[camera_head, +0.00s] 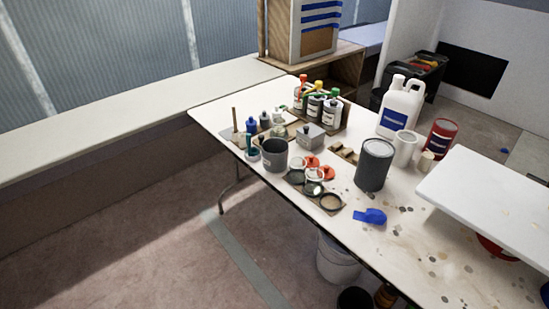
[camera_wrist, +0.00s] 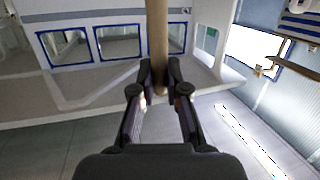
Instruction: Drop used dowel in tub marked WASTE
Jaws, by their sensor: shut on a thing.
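In the wrist view my gripper (camera_wrist: 159,92) is shut on a wooden dowel (camera_wrist: 157,38), which runs up out of the top of the picture. The gripper is not in the head view. No WASTE lettering is readable. An open dark grey tub (camera_head: 274,160) stands on the table among small pots, with a small pale label too small to read. A white bucket (camera_head: 337,262) and a black bucket (camera_head: 355,299) stand on the floor below the table's front edge; no marking shows on them.
The long white table (camera_head: 410,225) holds a closed grey can (camera_head: 375,164), a white jug (camera_head: 401,107), a red can (camera_head: 441,137), several bottles (camera_head: 315,105) and a blue object (camera_head: 370,216). A white panel (camera_head: 495,197) covers its right side. The floor (camera_head: 130,230) at left is clear.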

